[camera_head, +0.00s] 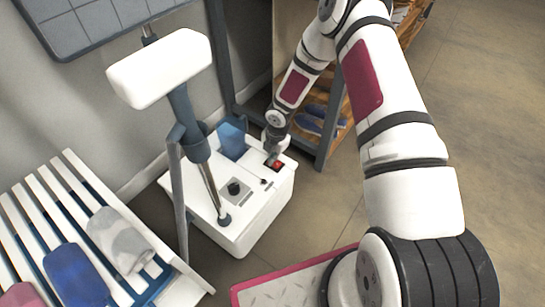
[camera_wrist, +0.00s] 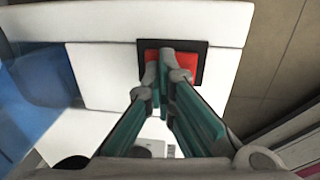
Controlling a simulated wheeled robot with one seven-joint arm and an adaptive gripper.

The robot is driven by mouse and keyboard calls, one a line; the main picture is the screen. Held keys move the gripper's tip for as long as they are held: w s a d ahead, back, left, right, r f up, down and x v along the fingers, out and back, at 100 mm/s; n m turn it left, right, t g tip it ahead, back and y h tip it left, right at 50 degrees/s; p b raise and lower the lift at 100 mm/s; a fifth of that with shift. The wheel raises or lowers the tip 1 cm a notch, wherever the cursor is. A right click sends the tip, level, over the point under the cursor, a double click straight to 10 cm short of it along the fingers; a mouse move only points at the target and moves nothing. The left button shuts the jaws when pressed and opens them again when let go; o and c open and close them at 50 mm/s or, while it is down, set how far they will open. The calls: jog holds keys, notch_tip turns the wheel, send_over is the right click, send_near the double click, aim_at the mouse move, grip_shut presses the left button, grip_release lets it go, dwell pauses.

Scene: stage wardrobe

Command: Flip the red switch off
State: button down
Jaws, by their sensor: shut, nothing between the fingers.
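The red switch (camera_wrist: 186,63) is a red rocker in a black frame on the top of a white box-shaped appliance (camera_wrist: 205,22). In the head view the switch (camera_head: 278,164) is a small red patch near the back right corner of the appliance (camera_head: 245,228). My gripper (camera_wrist: 167,58) is shut and empty, with its fingertips over the switch, hiding its middle. In the head view my gripper (camera_head: 271,160) points down right beside the red patch. I cannot tell whether the fingertips touch the rocker or which way it is tilted.
A blue translucent tank (camera_head: 232,140) stands at the appliance's back edge, left of my gripper. A grey pole with a white head (camera_head: 160,68) rises in front. A slatted white bench (camera_head: 30,215) with rolled cloths is at left. A shelf with blue shoes (camera_head: 318,120) stands behind.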

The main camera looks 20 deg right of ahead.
jog(key=shift+s, duration=0.1)
jog(key=shift+s+d, duration=0.5)
jog(key=shift+s, duration=0.1)
jog(key=shift+r, duration=0.1)
